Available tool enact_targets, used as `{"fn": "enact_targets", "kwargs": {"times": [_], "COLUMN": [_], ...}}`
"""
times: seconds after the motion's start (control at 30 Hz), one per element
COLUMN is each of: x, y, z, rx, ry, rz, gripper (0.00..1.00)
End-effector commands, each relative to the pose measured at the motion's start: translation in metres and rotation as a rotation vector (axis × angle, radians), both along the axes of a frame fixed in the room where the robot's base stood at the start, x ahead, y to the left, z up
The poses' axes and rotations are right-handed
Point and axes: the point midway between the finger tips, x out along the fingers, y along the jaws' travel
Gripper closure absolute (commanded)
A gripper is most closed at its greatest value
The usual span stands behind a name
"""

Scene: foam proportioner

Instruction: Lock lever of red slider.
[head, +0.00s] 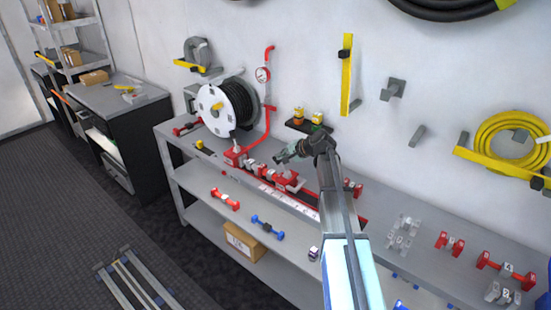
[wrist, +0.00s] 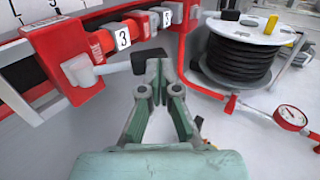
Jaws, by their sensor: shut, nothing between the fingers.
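The red slider (wrist: 55,45) is a red block on the rail at the left of the wrist view. In the head view the red slider (head: 287,181) sits on the rail below my gripper. Its lever (wrist: 105,69) has a light grey hub and arm and a black end (wrist: 150,60), pointing right toward my gripper. My green gripper (wrist: 160,78) is shut and empty, with its fingertips right at the lever's black end. I cannot tell whether they touch. In the head view my gripper (head: 283,156) is above the rail's back side.
Numbered blocks (wrist: 122,38) sit along the rail beyond the slider. A hose reel (wrist: 240,50), a red pipe (wrist: 228,104) and a gauge (wrist: 291,117) are at the right of the wrist view. A small black shelf (head: 305,126) with yellow items is on the wall behind.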

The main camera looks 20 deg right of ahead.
Motion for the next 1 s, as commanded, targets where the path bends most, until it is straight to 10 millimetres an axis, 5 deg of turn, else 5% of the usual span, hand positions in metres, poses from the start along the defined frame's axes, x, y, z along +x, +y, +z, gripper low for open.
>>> {"fn": "enact_targets", "kwargs": {"times": [1.0], "x": [0.000], "y": [-0.015], "z": [0.003], "rx": [0.003], "ry": [-0.003], "rz": [-0.019], "gripper": [1.00]}}
